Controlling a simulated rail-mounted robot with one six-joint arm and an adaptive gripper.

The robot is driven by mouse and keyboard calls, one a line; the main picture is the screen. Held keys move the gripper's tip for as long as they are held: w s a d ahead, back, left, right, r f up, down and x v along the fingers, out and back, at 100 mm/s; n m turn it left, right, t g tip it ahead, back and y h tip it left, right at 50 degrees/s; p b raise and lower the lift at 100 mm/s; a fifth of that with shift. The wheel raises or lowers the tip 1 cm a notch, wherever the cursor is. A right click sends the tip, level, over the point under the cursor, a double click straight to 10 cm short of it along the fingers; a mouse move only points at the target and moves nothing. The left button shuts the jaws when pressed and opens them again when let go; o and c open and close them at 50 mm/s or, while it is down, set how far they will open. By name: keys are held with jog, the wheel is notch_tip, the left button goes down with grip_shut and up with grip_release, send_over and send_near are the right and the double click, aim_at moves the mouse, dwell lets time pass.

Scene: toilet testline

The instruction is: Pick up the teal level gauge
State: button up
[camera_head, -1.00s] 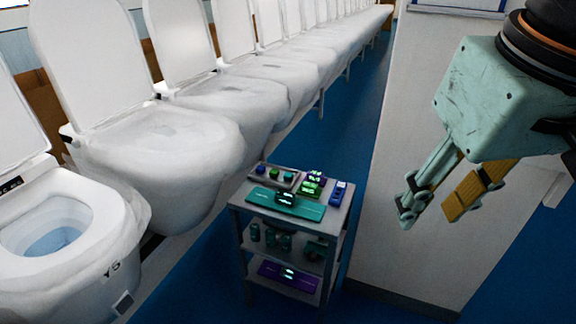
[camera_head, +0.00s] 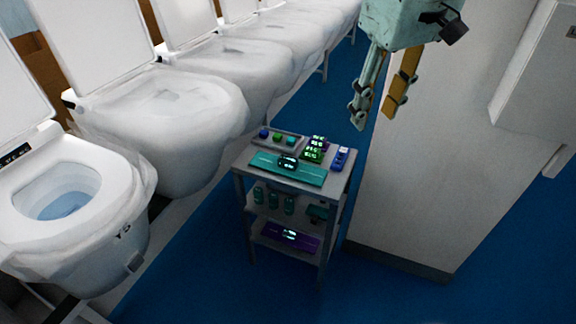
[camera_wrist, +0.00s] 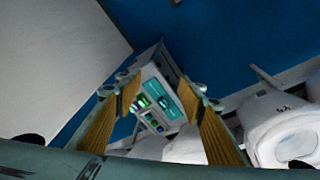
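The teal level gauge (camera_head: 305,173) is a long flat teal bar with a dark display in its middle. It lies on the top shelf of a grey cart (camera_head: 238,167), along the front edge. It also shows in the wrist view (camera_wrist: 163,98), between my fingers in the picture but well beyond them. My gripper (camera_head: 376,116) is open and empty, above and to the right of the cart, apart from everything on it. In the wrist view my two yellow-padded fingers (camera_wrist: 168,98) are spread apart.
On the top shelf, a tray of colored knobs (camera_head: 277,138), a green device (camera_head: 312,155), a purple device (camera_head: 318,142) and a blue device (camera_head: 341,158) stand behind the gauge. Lower shelves hold teal cylinders and a purple bar (camera_head: 290,237). Toilets (camera_head: 75,210) line the left; a white wall (camera_head: 440,170) stands right.

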jog(key=w+a+f+n+p, duration=0.1)
jog(key=w+a+f, duration=0.1)
jog(key=w, duration=0.3)
jog(key=w+a+f+n, duration=0.1)
jog(key=w+a+f, duration=0.1)
jog(key=w, duration=0.3)
jog(key=n+g+p, duration=0.2)
jog(key=n+p, duration=0.2)
jog(key=n, duration=0.2)
send_over(288, 159)
notch_tip(288, 159, down, 23)
jog(key=shift+r, duration=0.1)
jog(key=shift+f+b, duration=0.65)
jog(key=shift+f, duration=3.65)
jog(key=shift+f, duration=0.1)
jog(key=shift+w+f+b, duration=0.1)
jog(key=shift+f+b, duration=0.3)
jog(key=shift+f, duration=2.1)
jog(key=shift+c, duration=0.3)
